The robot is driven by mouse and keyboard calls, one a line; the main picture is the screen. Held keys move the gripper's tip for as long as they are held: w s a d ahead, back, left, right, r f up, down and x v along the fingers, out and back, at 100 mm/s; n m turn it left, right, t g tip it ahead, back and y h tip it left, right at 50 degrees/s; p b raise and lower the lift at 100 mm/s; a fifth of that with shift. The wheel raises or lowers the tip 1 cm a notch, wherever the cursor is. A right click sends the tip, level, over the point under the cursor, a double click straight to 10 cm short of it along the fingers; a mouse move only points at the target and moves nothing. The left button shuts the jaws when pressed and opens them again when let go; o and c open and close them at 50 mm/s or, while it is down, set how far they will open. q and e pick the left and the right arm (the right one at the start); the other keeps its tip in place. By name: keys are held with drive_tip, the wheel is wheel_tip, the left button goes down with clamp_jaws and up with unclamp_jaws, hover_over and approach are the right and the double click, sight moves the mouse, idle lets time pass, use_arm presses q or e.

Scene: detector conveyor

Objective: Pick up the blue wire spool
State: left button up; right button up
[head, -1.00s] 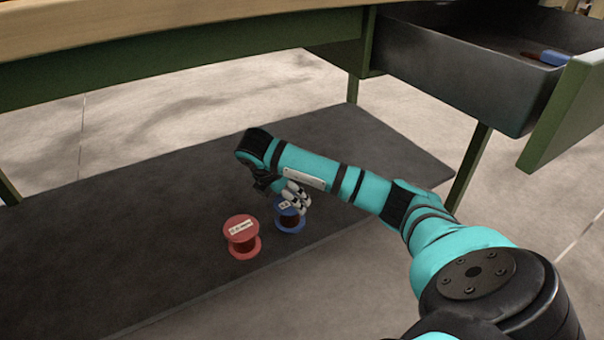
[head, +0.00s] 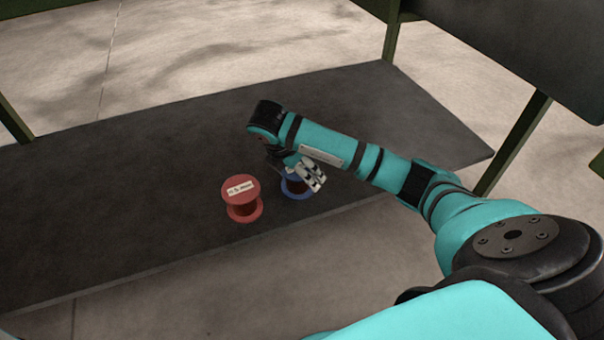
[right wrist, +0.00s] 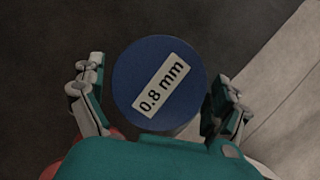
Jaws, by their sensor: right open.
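The blue wire spool (head: 297,188) stands upright on the dark shelf (head: 120,180), partly hidden behind my right gripper in the head view. In the right wrist view its round blue top (right wrist: 140,75), with a white "0.8 mm" label, lies between the two fingers. My right gripper (head: 313,177) is open, with one finger on each side of the spool (right wrist: 160,100) and a visible gap at each side. Its exact height relative to the spool is hard to tell. My left gripper is not in view.
A red spool (head: 241,198) with a white label stands just left of the blue one, close to my right gripper. Green legs (head: 513,143) rise at the shelf's right end. The shelf's left part is clear.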

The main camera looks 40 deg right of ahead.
drive_tip(key=c, duration=1.6)
drive_tip(key=shift+c, duration=0.2)
drive_tip(key=shift+r, duration=0.15)
